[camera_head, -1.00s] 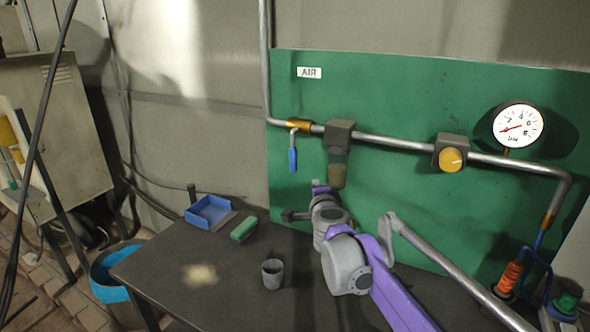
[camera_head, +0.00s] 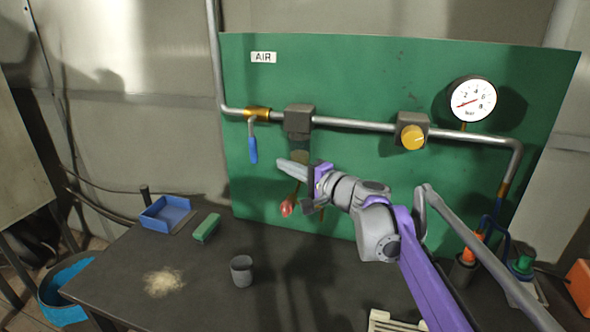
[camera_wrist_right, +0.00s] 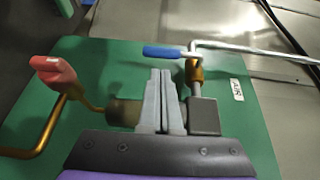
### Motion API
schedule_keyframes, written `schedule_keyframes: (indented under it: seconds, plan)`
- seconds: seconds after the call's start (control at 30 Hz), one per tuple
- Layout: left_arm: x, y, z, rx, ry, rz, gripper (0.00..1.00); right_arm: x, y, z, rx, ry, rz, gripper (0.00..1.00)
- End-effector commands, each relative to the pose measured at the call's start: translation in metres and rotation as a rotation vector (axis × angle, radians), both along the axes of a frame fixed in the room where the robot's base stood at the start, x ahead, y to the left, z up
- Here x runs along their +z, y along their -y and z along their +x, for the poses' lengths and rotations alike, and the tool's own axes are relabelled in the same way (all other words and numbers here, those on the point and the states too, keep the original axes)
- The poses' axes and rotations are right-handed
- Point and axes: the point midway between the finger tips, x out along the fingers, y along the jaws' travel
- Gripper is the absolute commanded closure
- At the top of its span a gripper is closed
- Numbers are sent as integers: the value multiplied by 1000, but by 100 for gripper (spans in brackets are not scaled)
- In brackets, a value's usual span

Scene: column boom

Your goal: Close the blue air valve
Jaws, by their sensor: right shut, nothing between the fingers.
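The blue air valve handle (camera_head: 253,150) hangs straight down from a brass valve body (camera_head: 258,114) on the horizontal pipe, below the AIR label (camera_head: 263,57). The handle stands crosswise to the pipe. In the right wrist view the blue handle (camera_wrist_right: 165,51) lies just beyond the fingertips, beside the brass body (camera_wrist_right: 194,72). My right gripper (camera_head: 281,164) is shut and empty. Its fingers point left toward the handle, with a small gap showing between them in the head view. My left gripper is out of view.
A red handle (camera_head: 287,206) hangs below the grey filter block (camera_head: 298,120), close under my right gripper. A yellow-knobbed regulator (camera_head: 412,137) and gauge (camera_head: 474,99) are to the right. The table holds a blue tray (camera_head: 166,213), green block (camera_head: 206,227) and grey cup (camera_head: 241,271).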

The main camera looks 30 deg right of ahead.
Motion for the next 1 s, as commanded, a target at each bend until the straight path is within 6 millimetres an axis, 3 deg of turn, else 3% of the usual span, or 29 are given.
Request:
schedule_keyframes:
  seconds: [0.2,0.4,1.0]
  plan:
    - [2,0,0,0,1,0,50,-1,-13,46,2,0,1,100]
    - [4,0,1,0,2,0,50,-1,-20,73,1,0,0,100]
    - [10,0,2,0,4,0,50,-1,-23,87,-1,0,0,100]
